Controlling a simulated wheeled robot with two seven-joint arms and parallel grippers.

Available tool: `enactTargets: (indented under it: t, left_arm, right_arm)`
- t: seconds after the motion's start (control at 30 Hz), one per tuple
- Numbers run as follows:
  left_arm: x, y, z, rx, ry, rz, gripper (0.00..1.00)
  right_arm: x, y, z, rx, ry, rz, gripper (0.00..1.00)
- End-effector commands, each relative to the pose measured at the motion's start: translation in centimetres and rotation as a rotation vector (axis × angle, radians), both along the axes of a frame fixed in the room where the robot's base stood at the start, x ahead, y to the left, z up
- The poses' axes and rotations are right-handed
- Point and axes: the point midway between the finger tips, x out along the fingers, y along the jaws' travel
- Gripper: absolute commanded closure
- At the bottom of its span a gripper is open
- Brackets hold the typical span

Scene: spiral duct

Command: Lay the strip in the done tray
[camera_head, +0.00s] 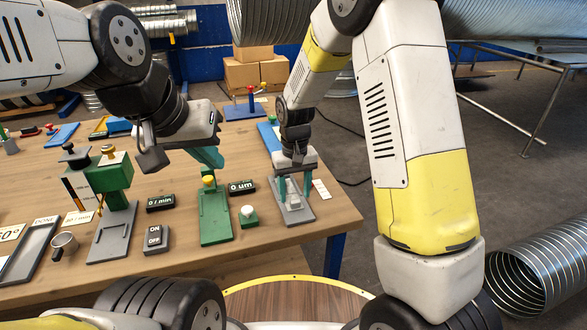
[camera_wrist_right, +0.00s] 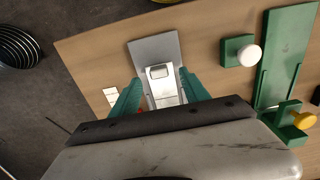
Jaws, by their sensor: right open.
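The grey done tray (camera_head: 30,254), with a DONE label above it, lies at the left of the table in the head view. My right gripper (camera_head: 294,188) points down over a grey fixture (camera_head: 297,217) near the table's right edge. In the right wrist view, its open green fingers (camera_wrist_right: 160,77) stand either side of a shiny silver piece (camera_wrist_right: 163,93) on the grey fixture plate (camera_wrist_right: 154,48). I cannot tell whether this piece is the strip. My left gripper (camera_head: 208,158) hangs above the middle of the table; its jaw opening is unclear.
A green fixture (camera_head: 214,222), a white-knobbed green block (camera_head: 248,216), an ON/OFF switch box (camera_head: 155,239) and a green press on a grey base (camera_head: 112,238) stand along the front. A metal cup (camera_head: 64,244) is beside the tray. A spiral duct (camera_head: 540,265) lies right of the table.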

Motion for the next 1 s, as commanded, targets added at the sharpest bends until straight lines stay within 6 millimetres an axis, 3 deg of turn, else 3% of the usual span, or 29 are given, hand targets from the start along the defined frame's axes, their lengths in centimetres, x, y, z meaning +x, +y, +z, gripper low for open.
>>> enactTargets:
  t: [0.2, 0.5, 0.8, 0.87, 0.9, 1.0]
  left_arm:
    - [0.0, 0.0, 0.0, 0.0, 0.0, 0.0, 1.0]
    - [0.0, 0.0, 0.0, 0.0, 0.0, 0.0, 1.0]
    - [0.0, 0.0, 0.0, 0.0, 0.0, 0.0, 1.0]
    - [0.0, 0.0, 0.0, 0.0, 0.0, 0.0, 1.0]
    - [0.0, 0.0, 0.0, 0.0, 0.0, 0.0, 1.0]
    - [0.0, 0.0, 0.0, 0.0, 0.0, 0.0, 1.0]
  right_arm:
    - [0.0, 0.0, -2.0, 0.0, 0.001, 0.0, 0.46]
    - [0.0, 0.0, -2.2, 0.001, 0.0, 0.0, 0.46]
    - [0.0, 0.0, -2.2, 0.001, 0.0, 0.0, 1.0]
    - [0.0, 0.0, -2.2, 0.001, -0.001, 0.0, 1.0]
    - [0.0, 0.0, -2.2, 0.001, -0.001, 0.001, 0.8]
    - [0.0, 0.0, -2.2, 0.001, -0.001, 0.001, 1.0]
